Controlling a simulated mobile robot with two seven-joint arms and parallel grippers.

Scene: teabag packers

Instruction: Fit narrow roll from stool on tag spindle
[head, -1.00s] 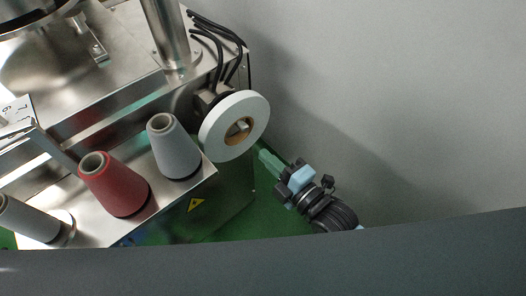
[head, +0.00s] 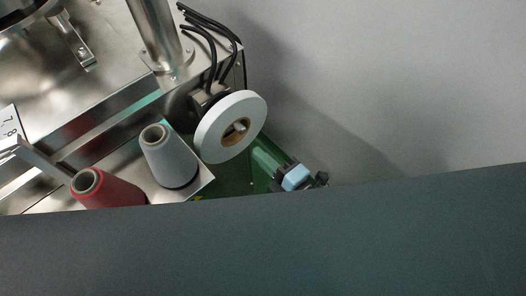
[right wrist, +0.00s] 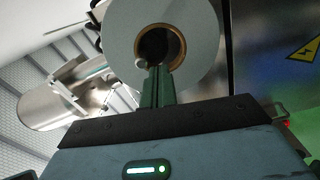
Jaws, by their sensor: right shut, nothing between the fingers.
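A white roll (head: 217,136) with a brown core hangs on the side of the steel machine. The light tip of the tag spindle (head: 240,127) shows inside the core. The roll also faces me in the right wrist view (right wrist: 200,40), with its core dark inside. My right gripper (head: 256,147) is just below and right of the roll. Its green fingers are together and empty. In the right wrist view the fingers (right wrist: 157,72) point at the core's lower edge; I cannot tell whether they touch it. No stool and no left gripper are in view.
A grey cone (head: 168,158) and a red cone (head: 105,190) of thread stand on a steel shelf. Black cables (head: 212,45) hang above the roll. A large dark grey surface (head: 300,240) fills the lower part. A plain grey area lies at the right.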

